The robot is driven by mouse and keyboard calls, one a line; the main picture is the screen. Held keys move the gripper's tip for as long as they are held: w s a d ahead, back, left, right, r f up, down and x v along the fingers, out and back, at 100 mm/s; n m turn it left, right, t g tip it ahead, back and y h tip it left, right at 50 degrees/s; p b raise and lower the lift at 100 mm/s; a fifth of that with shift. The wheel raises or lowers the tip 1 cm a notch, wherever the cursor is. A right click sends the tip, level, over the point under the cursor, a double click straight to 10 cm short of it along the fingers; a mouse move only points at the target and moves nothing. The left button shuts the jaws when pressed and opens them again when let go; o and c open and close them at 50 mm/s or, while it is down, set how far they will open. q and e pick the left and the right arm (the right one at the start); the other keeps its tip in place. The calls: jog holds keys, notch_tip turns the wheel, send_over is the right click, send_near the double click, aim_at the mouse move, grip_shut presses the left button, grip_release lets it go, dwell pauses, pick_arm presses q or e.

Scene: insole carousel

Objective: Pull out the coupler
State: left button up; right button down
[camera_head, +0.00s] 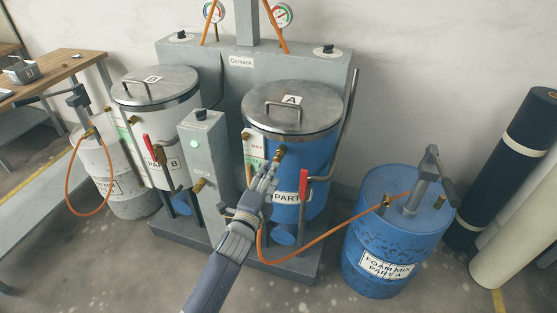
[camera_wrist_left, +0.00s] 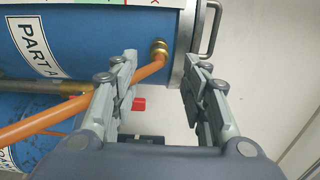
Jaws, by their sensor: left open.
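The brass coupler (camera_head: 280,152) is on the side of the blue tank A (camera_head: 313,152), below its lid. In the left wrist view the coupler (camera_wrist_left: 158,47) is at the tank wall, with an orange hose (camera_wrist_left: 147,71) running from it down to the left. My left gripper (camera_head: 268,172) reaches up toward the coupler in the head view. In the left wrist view my left gripper (camera_wrist_left: 160,60) is open, with the coupler just beyond and between the fingertips. The hose passes behind one finger. Nothing is gripped. My right gripper is not in view.
A grey control box (camera_head: 205,155) stands left of my gripper. A red-handled valve (camera_head: 304,187) is close on the right. A blue drum (camera_head: 385,245) with a pump stands further right. Dark and cream rolls (camera_head: 520,150) lean at the right wall.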

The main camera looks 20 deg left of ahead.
aim_at(276, 161)
pick_arm(q)
jog(key=shift+w+d+b, duration=0.1)
jog(key=shift+w+b, duration=1.1)
jog(key=shift+w, duration=2.35)
grip_shut()
jog(key=shift+s, duration=0.2)
jog(key=shift+s+p, duration=1.4)
jog(key=shift+s, duration=1.45)
